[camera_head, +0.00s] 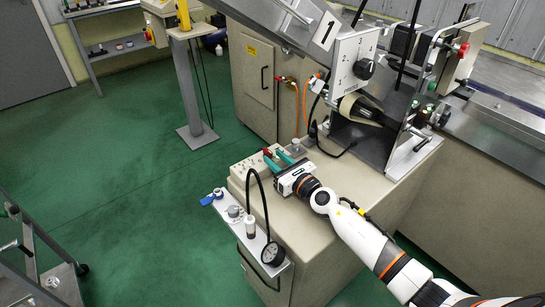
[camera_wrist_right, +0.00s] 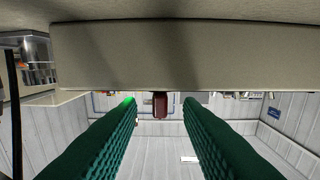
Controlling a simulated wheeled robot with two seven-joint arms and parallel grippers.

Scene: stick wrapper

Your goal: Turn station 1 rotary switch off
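My right gripper (camera_head: 274,157) reaches over the low cabinet with its green fingers around a small red knob (camera_head: 267,152) on a cream control box (camera_head: 240,172). In the right wrist view a dark red knob (camera_wrist_right: 160,104) sticks out from a beige surface (camera_wrist_right: 180,55), between the two fingers (camera_wrist_right: 160,103) and slightly beyond them. The fingers are apart, with clear gaps on both sides of the knob. The knob's marking and exact setting cannot be read. A plate numbered 1 (camera_head: 325,30) is on the machine above. My left gripper is not in view.
A panel with a black round knob (camera_head: 364,68) stands on the machine behind. A cart (camera_head: 50,275) is at lower left. The green floor (camera_head: 120,180) between is clear.

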